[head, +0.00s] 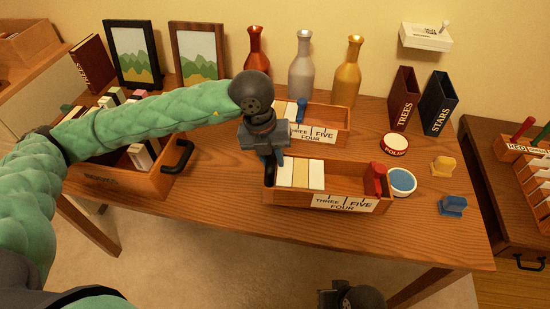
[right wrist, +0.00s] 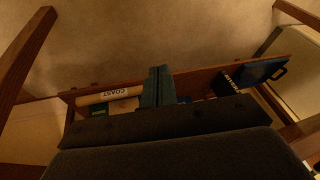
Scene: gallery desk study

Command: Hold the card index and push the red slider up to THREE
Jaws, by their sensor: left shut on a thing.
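The front card index (head: 283,197) is a wooden tray on the desk with cream and yellow cards at its left end and a THREE, FIVE, FOUR label on its front. The red slider (head: 378,180) stands inside its right end, near FIVE. My left gripper (head: 270,158) is shut on the card index's left end wall; its fingertips are partly hidden. My right gripper shows only in part at the bottom of the head view, below the desk edge. In the right wrist view its fingers (right wrist: 158,87) are together and appear empty.
A similar card index (head: 338,115) with a blue slider (head: 302,108) stands behind. A blue-topped round tin (head: 402,182) sits close to the front index's right end. Bottles (head: 347,72) stand behind. Bare desk (head: 240,232) lies in front.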

